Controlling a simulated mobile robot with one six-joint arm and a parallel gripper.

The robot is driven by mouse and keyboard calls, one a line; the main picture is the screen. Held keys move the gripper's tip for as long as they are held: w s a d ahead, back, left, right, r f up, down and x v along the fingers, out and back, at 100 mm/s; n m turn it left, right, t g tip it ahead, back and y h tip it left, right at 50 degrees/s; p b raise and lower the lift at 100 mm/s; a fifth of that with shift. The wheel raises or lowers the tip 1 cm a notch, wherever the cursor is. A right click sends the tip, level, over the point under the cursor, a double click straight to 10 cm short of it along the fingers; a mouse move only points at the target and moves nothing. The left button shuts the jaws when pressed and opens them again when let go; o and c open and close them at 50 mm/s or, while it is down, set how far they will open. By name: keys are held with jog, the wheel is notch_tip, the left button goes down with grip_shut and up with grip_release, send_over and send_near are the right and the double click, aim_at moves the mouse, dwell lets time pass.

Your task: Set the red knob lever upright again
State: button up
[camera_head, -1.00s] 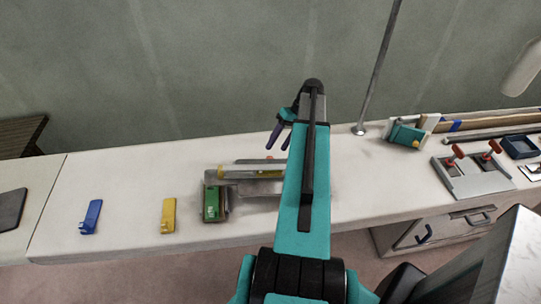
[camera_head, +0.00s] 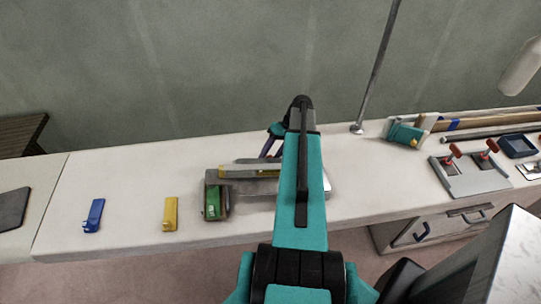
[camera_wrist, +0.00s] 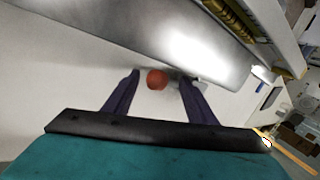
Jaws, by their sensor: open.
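A round red knob (camera_wrist: 157,79) shows in the wrist view between the two spread dark fingers of my gripper (camera_wrist: 160,82). I cannot tell whether the fingers touch it. It lies close to the edge of a shiny grey metal surface (camera_wrist: 165,35); its lever shaft is hidden. In the head view my gripper (camera_head: 270,141) is just behind the grey fixture (camera_head: 250,187) on the bench, partly hidden by my arm. The red knob is not visible there.
Blue (camera_head: 94,215) and yellow (camera_head: 170,214) pieces lie on the bench at left. A green block (camera_head: 213,202) sits in the fixture's front left corner. A plate (camera_head: 468,181) with two red-knobbed levers stands at right. Bench around the left pieces is clear.

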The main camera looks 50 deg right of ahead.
jog(key=c, duration=1.2)
jog(key=shift+s+a, duration=0.1)
jog(key=shift+a, duration=0.05)
grip_shut()
